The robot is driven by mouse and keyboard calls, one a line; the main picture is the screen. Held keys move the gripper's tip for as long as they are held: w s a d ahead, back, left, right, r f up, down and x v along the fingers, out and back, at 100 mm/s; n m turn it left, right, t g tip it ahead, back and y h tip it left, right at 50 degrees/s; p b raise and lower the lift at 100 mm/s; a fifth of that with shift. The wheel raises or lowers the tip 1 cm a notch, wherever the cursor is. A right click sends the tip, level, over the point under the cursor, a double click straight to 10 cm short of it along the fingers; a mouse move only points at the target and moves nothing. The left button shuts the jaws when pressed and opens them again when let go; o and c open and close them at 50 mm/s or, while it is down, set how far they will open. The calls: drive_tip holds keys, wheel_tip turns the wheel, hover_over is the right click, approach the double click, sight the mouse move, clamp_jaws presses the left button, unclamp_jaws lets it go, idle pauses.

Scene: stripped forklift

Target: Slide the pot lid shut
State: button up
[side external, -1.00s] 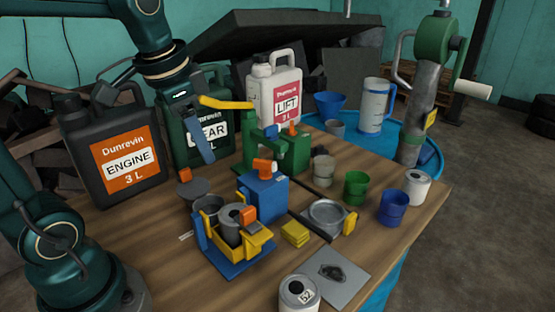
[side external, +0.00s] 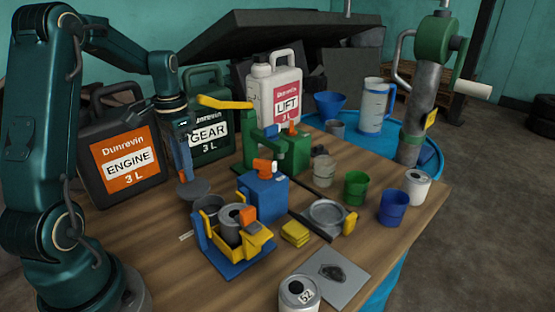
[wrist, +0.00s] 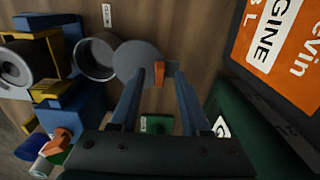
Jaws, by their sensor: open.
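The pot (side external: 209,204) is an open dark grey cup behind the blue and yellow stand; its open mouth shows in the wrist view (wrist: 96,57). The lid (side external: 197,189) is a flat grey disc beside the pot, mostly off the mouth. In the wrist view the lid (wrist: 135,62) overlaps the pot's right rim, and an orange tab (wrist: 158,74) stands at its right edge. My gripper (side external: 184,178) points down at the lid's tab. In the wrist view my gripper (wrist: 160,76) is open, with one blue finger on each side of the tab; contact cannot be told.
The blue and yellow stand (side external: 236,265) is close in front of the pot. The black engine can (side external: 122,150) and green gear can (side external: 212,140) stand close behind my gripper. A blue block (side external: 262,197) and green press (side external: 290,152) are to the right. Wood at front left is bare.

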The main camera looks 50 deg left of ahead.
drive_tip(key=shift+f, duration=0.35)
clamp_jaws()
drive_tip(key=shift+r, duration=0.1)
idle(1.1)
